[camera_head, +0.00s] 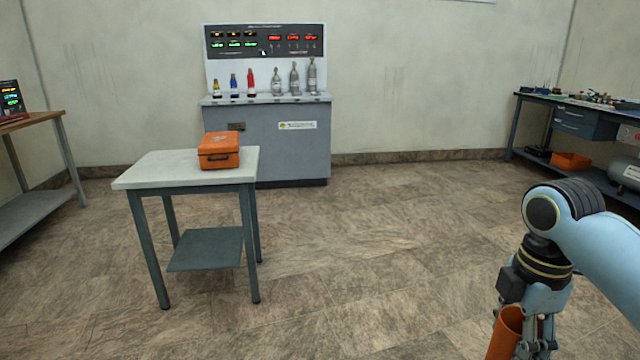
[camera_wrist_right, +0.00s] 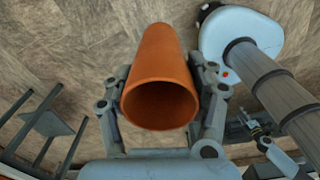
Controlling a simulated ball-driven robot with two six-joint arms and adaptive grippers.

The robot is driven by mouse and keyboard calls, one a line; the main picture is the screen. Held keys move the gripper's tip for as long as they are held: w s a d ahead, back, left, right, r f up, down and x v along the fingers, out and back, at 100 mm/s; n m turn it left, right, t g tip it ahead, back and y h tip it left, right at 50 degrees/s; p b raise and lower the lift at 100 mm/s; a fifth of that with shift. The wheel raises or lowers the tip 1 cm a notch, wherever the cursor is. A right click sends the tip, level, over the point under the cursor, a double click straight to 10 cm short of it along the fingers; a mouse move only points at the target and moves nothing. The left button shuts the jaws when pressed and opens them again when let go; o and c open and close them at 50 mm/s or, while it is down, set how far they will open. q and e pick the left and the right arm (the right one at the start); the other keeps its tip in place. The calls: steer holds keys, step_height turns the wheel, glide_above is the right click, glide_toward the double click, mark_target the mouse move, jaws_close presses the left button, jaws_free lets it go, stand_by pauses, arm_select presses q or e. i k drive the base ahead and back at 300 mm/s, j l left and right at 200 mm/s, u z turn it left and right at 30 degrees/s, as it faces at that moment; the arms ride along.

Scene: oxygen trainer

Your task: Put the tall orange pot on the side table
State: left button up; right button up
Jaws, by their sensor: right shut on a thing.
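The tall orange pot (camera_wrist_right: 160,65) is a hollow cylinder held between the fingers of my right gripper (camera_wrist_right: 160,110), its round opening facing the wrist camera. In the head view the pot (camera_head: 503,334) shows at the bottom right beside the fingers of my right gripper (camera_head: 533,345), its lower part cut off by the frame edge. The side table (camera_head: 140,173), with a pale top and grey-blue legs, stands left of centre, well away from the gripper.
An orange case (camera_head: 219,155) sits on the side table's far right part; the left and front of the top are bare. A grey console (camera_head: 285,145) with several bottles stands behind. A wooden bench (camera_head: 40,128) is at left, a workbench (camera_head: 562,120) at right. Open floor lies between.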

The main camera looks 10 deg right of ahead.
mark_target(197, 160)
steer(key=i+u, duration=0.2)
steer(key=i, duration=0.4)
steer(key=i+l+u, duration=0.25)
steer(key=i, duration=0.3)
steer(key=i+l+u, duration=0.2)
steer(key=i, duration=0.4)
steer(key=j, duration=0.1)
